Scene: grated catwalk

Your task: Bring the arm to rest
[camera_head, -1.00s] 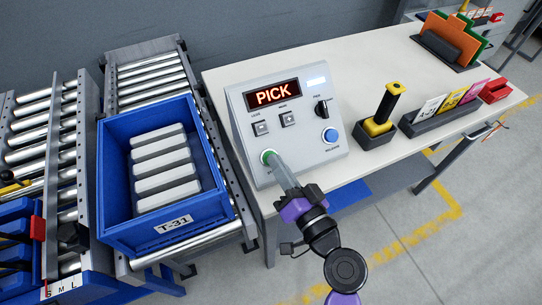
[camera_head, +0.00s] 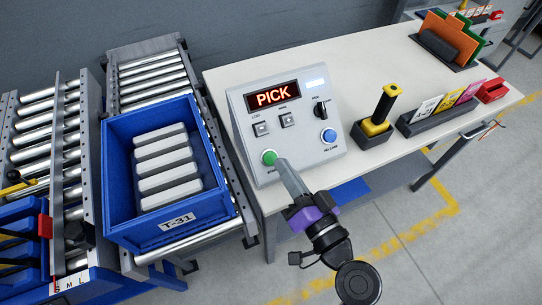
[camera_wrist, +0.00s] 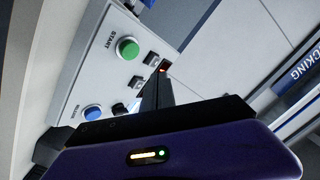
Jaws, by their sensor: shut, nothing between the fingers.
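My gripper (camera_head: 283,165) is shut and empty. Its fingertips are near the lower left of the grey control box, just beside the green button (camera_head: 269,157). In the wrist view the closed fingers (camera_wrist: 157,80) point at the box face, and the green button (camera_wrist: 127,48) shows clear of them, labelled START. The control box (camera_head: 300,155) stands on the bench with a lit display (camera_head: 272,95) reading PICK. A blue button (camera_head: 329,136) and a black switch (camera_head: 321,107) are on its right side.
A blue tote (camera_head: 117,195) with several grey bars sits on the roller conveyor at left. Open floor lies at lower right.

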